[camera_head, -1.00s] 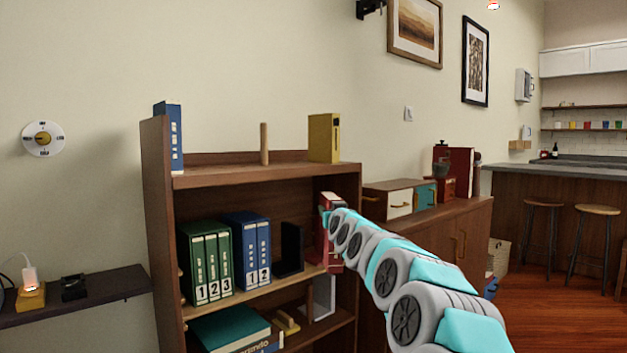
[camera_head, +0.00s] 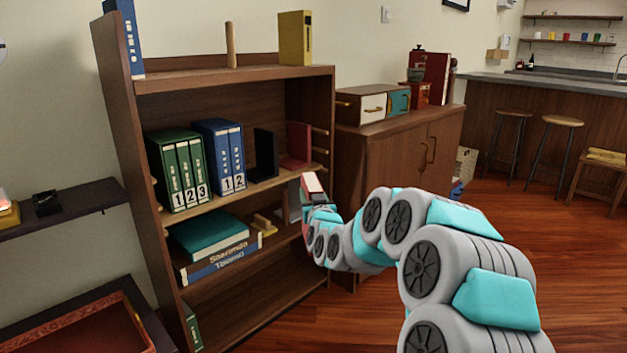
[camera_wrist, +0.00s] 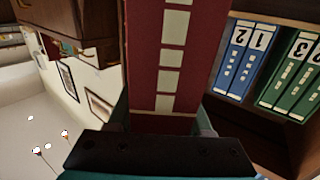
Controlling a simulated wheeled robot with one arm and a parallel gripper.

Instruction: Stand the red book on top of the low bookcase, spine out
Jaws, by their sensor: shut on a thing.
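The red book (camera_wrist: 170,60), with pale label squares down one face, fills the middle of the wrist view. My gripper (camera_wrist: 163,122) is shut on it. In the head view the red book (camera_head: 312,184) shows mostly as a small end above my gripper (camera_head: 320,212), in front of the bookcase's right side at about middle-shelf height. The gripper's fingers are partly hidden by my arm there. The brown bookcase (camera_head: 220,77) stands at left, its top bearing a blue book (camera_head: 124,38) at the left end, an upright wooden peg (camera_head: 231,45) and a yellow book (camera_head: 295,38) at right.
The middle shelf holds green binders (camera_head: 176,170), blue binders (camera_head: 220,155), a black bookend (camera_head: 265,153) and a red bookend (camera_head: 298,143). Lying books (camera_head: 210,238) are below. A cabinet (camera_head: 400,150) stands to the right. Bare top shows either side of the peg.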

